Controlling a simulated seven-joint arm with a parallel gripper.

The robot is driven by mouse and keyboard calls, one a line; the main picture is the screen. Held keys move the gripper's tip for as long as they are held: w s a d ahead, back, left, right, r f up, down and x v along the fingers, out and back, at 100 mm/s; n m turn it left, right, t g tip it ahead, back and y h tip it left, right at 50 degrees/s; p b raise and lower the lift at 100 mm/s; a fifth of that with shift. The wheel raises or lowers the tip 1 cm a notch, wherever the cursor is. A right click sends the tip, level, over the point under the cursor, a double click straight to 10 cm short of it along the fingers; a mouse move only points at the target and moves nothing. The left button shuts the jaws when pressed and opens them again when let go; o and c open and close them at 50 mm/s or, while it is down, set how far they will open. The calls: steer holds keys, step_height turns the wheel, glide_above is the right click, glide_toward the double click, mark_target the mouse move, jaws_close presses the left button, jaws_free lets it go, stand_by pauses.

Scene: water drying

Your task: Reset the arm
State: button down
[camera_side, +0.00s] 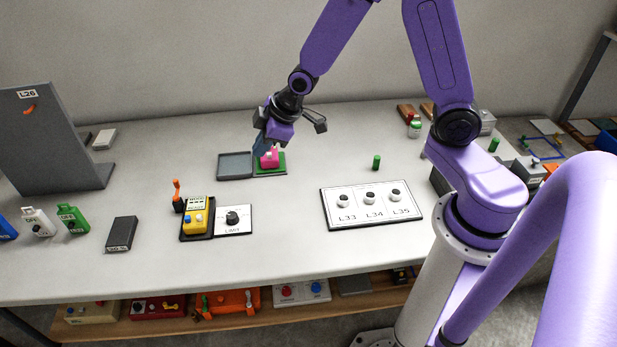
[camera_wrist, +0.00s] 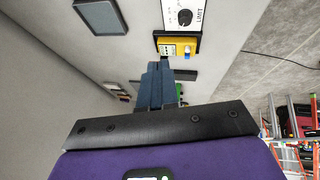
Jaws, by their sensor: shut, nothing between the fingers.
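My purple arm reaches over the table, and my gripper (camera_side: 259,150) points down with its blue-grey fingers close to a pink block-like thing (camera_side: 269,158). The pink thing stands on a green pad (camera_side: 279,169); whether a finger touches it I cannot tell. In the wrist view my gripper (camera_wrist: 160,68) has its fingers together, with nothing seen between them. The pink thing is not visible in that view.
A grey tray (camera_side: 235,166) adjoins the green pad. The yellow device (camera_side: 196,220) and LIMIT dial (camera_side: 232,219) sit in front, and the L33–L35 panel (camera_side: 371,221) at right. A small green cylinder (camera_side: 376,162) stands alone. A grey upright board (camera_side: 53,140) is at left.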

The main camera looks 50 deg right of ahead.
steer(key=s+a+r+n+g, duration=0.1)
steer(key=s+a+r+g, duration=0.15)
steer(key=s, duration=0.65)
steer(key=s+a+r+n+g, duration=0.1)
steer(key=s+r, duration=0.2)
steer(key=s, duration=0.5)
steer(key=s+d+r+g+h, duration=0.1)
steer(key=s+d, duration=0.1)
steer(key=s, duration=0.4)
steer(key=s+d+r+g+h, duration=0.1)
steer(key=s+d+r, duration=0.1)
steer(key=s, duration=0.4)
steer(key=shift+s+d+n, duration=0.35)
steer(key=shift+d+n, duration=0.05)
steer(key=shift+d, duration=0.35)
